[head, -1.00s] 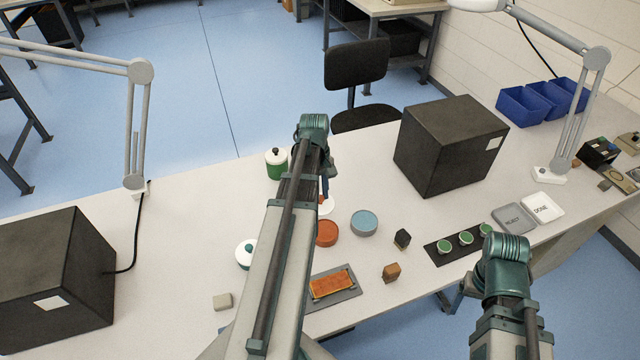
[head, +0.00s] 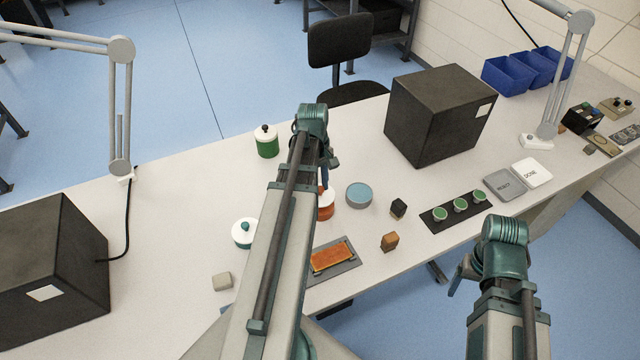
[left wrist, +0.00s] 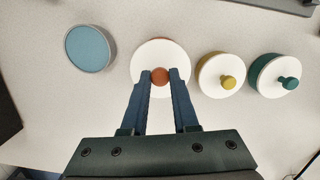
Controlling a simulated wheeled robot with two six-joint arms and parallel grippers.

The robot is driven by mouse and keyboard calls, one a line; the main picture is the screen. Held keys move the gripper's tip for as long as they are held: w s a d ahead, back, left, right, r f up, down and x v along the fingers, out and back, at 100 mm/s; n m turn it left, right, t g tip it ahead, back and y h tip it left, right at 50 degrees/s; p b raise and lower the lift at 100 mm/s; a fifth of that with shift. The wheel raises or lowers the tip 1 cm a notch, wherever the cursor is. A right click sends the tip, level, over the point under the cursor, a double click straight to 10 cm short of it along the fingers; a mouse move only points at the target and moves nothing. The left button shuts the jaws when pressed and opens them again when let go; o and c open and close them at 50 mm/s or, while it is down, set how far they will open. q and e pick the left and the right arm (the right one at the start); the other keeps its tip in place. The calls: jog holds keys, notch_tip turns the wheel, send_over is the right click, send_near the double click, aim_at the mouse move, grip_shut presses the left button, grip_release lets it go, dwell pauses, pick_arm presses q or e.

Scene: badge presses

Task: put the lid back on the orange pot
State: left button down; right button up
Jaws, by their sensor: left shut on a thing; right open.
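My left gripper (left wrist: 160,78) is shut on the orange-brown knob (left wrist: 160,76) of a white lid (left wrist: 143,62). In the head view the orange pot (head: 326,212) shows beside my left arm, with the white lid at its top. The arm partly covers both, and I cannot tell whether the lid rests on the rim or is slightly above it. My left gripper (head: 324,187) is over the pot in the head view. My right gripper (head: 456,282) is open and empty at the front edge.
A blue-topped round tin (head: 359,195) stands right of the orange pot. A yellow-knobbed pot (left wrist: 222,75), a teal-knobbed pot (head: 244,232) and a green pot (head: 267,146) are nearby. A grey tray (head: 345,267) holds an orange block. A large black box (head: 440,115) stands behind.

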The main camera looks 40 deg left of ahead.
aim_at(320, 193)
pick_arm(q)
jog(key=shift+f+b, duration=1.45)
jog(key=shift+f, duration=0.4)
jog(key=shift+f, duration=0.1)
dwell(0.5)
jog(key=c, duration=0.6)
grip_release()
jog(key=shift+o, duration=0.3)
jog(key=o, duration=0.4)
